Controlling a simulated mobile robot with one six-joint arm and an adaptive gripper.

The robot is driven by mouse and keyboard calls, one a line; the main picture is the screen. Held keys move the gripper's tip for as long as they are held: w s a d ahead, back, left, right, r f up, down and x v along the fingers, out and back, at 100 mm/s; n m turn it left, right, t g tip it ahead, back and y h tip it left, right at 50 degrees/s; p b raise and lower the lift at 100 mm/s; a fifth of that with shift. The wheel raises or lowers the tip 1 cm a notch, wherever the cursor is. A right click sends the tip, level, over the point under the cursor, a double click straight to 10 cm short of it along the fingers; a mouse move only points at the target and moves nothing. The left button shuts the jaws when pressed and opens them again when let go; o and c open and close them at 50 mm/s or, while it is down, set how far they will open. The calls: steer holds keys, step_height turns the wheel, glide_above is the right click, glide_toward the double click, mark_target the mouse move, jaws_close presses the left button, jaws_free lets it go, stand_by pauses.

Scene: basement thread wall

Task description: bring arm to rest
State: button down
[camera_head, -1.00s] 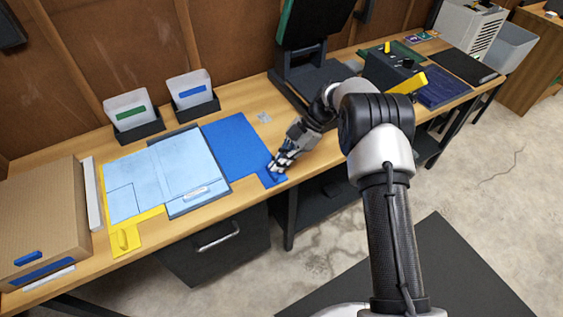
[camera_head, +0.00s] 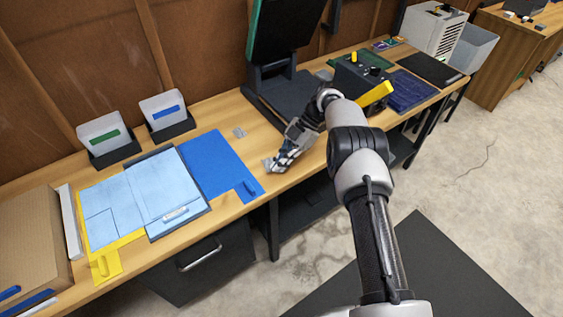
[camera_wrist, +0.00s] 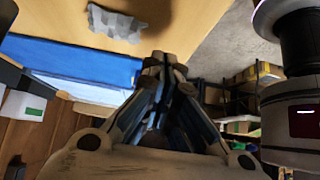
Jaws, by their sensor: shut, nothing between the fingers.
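My gripper (camera_head: 280,163) is at the end of my arm, over the front part of the wooden bench (camera_head: 315,152), just right of the blue mat (camera_head: 215,160). Its fingers are together with nothing between them. In the wrist view my gripper (camera_wrist: 164,60) points away from the camera, with the blue mat (camera_wrist: 75,60) to its left and a small grey piece (camera_wrist: 116,22) on the bench beyond it.
A black press-like stand (camera_head: 283,100) stands behind my gripper. A control box (camera_head: 358,76) with a yellow part (camera_head: 375,95) is to the right. Light blue sheets (camera_head: 150,190), two card holders and a cardboard box (camera_head: 30,240) are left. Floor in front is open.

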steer(key=shift+w+d, duration=0.1)
steer(key=shift+d, duration=0.1)
steer(key=shift+r, duration=0.15)
steer(key=s+d+r+m+t+h, duration=0.1)
steer(key=s+d+r+m+t, duration=0.2)
steer(key=r, duration=0.6)
steer(key=s+d+r+m+h, duration=0.15)
steer(key=s+r+m, duration=0.3)
steer(key=r, duration=0.45)
steer(key=s+d+r+m+t+h, duration=0.1)
steer(key=s+d+r+m+t, duration=0.15)
steer(key=r+m, duration=0.45)
steer(key=s+d+r+m+t+h, duration=0.1)
steer(key=s+d+r+m, duration=0.15)
steer(key=s, duration=0.35)
steer(key=s+d+r+m, duration=0.1)
steer(key=s+d+r, duration=0.1)
steer(key=s+r, duration=0.3)
steer(key=s+d+f+m+t+h, duration=0.1)
steer(key=s+d+f+m, duration=0.1)
steer(key=s, duration=0.5)
steer(key=s+d+f+m+t+h, duration=0.1)
steer(key=s+d+f+m+t, duration=0.1)
steer(key=s+m, duration=0.3)
steer(key=s+f, duration=0.1)
steer(key=s, duration=0.2)
steer(key=shift+s, duration=0.15)
steer(key=shift+a, duration=0.2)
